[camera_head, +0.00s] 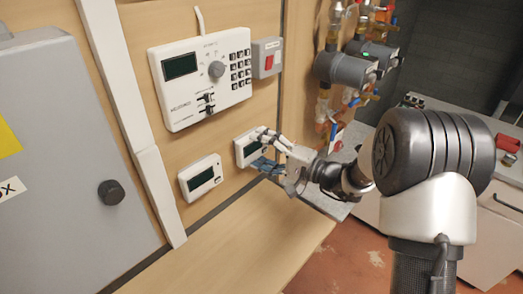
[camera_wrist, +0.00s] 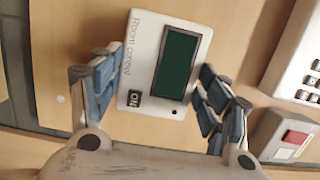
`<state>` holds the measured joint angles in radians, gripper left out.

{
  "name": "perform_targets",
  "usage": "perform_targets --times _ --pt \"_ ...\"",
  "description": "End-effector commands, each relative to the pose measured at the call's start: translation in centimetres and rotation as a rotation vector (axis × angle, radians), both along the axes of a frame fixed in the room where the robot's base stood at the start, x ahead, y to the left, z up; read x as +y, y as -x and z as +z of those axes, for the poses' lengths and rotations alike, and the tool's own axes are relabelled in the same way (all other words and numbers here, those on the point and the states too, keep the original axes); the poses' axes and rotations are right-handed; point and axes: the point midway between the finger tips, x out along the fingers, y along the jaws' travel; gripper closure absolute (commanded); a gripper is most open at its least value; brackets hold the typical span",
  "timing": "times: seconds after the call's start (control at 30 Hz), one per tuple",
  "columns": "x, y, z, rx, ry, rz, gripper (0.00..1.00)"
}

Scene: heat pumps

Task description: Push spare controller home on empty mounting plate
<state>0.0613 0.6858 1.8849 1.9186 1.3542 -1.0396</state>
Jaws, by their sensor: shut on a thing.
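The spare controller (camera_wrist: 137,65) is a small white box with a dark green screen, the words "Room control" and a black ON label. In the wrist view my gripper (camera_wrist: 160,88) is shut on it, with a blue-padded finger on each side. In the head view the controller (camera_head: 242,151) is against or very near the wooden panel, and my gripper (camera_head: 270,148) reaches it from the right. The empty mounting plate is not visible; I cannot tell whether it lies behind the controller or how close the two are.
A similar white controller (camera_head: 201,178) is on the panel to the left. A large white control unit (camera_head: 180,95) with keypad is above, beside a grey box with a red switch (camera_head: 267,57). A wooden ledge (camera_head: 235,250) below is bare. Pipes and pumps (camera_head: 345,70) stand right.

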Motion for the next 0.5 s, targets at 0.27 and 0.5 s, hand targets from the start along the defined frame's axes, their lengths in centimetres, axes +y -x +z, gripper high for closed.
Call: perform_targets --times 0.27,0.5 --pt "0.07 -0.06 0.03 -0.001 0.0 0.0 0.53" --pt "0.36 -0.27 -0.01 -0.001 0.0 0.0 0.53"
